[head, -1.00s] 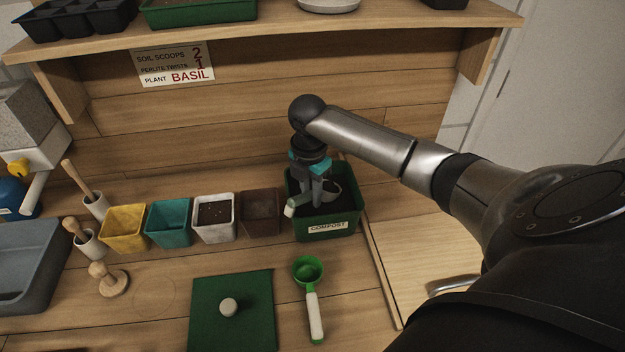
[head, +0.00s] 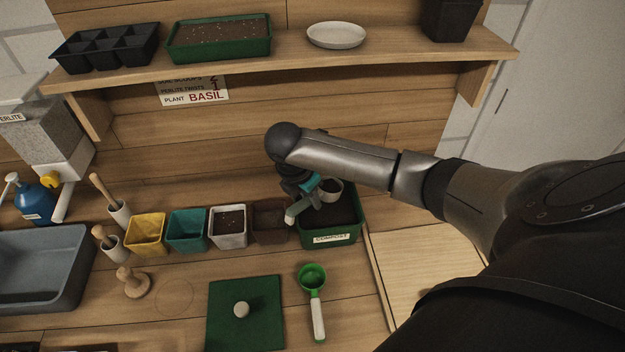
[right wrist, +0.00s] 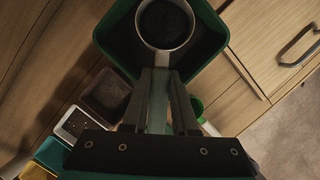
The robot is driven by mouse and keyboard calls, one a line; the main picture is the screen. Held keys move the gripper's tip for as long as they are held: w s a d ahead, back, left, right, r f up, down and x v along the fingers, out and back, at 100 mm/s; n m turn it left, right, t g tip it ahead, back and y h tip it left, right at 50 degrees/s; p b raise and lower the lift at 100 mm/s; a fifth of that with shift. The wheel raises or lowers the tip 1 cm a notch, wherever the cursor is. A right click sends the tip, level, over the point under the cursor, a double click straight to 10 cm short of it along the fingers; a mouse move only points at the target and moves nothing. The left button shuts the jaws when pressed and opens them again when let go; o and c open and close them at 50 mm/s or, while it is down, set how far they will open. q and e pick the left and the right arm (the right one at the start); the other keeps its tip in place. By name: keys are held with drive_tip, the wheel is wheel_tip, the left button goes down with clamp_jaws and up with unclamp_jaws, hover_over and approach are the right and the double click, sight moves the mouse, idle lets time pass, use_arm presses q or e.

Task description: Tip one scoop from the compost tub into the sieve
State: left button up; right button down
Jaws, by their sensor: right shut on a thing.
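The green compost tub (head: 331,239) stands on the bench with dark compost in it. My left gripper is not in view.
A row of small pots, ending in a brown one (head: 270,221), stands close left of the tub. A green mat (head: 258,306) with a pale knob lies in front. A grey basin (head: 42,268) is at the left. A shelf (head: 290,55) overhangs behind.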

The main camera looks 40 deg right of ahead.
sight(308, 198)
drive_tip(key=shift+a+r+h+p, duration=0.25)
drive_tip(key=shift+r+p, duration=0.65)
drive_tip(key=shift+p, duration=0.15)
drive_tip(key=shift+a+r+h+p, duration=0.2)
drive_tip(key=shift+r+h+p, duration=0.05)
drive_tip(key=shift+r+p, duration=0.7)
drive_tip(key=c, duration=1.2)
unclamp_jaws()
drive_tip(key=shift+c, duration=0.2)
clamp_jaws()
drive_tip(key=shift+s+f, duration=0.1)
